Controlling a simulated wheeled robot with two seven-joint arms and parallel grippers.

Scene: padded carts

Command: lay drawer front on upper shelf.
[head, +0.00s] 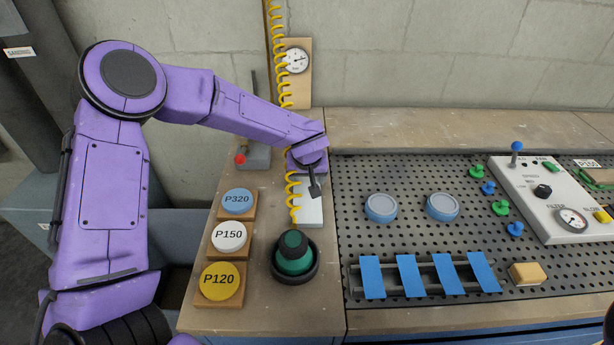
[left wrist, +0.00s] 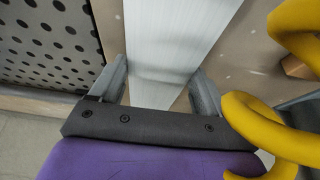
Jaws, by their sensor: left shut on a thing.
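A flat, pale white-grey panel, which I take to be the drawer front (head: 309,213), shows below my left gripper (head: 314,190) at the left bench's right side. In the left wrist view the panel (left wrist: 178,35) runs away between the two fingers of my left gripper (left wrist: 160,75), which is shut on it. The arm and gripper hide its upper part in the head view. A raised wooden ledge (head: 450,128) runs along the back wall; I cannot tell whether it is the upper shelf. My right gripper is not in view.
A yellow coiled hose (head: 287,75) hangs close beside the left gripper, also near in the left wrist view (left wrist: 255,125). Discs P320 (head: 237,202), P150 (head: 229,237) and P120 (head: 218,280) and a green knob (head: 294,255) stand nearby. A perforated plate (head: 440,245) carries blue strips and a control box (head: 550,200).

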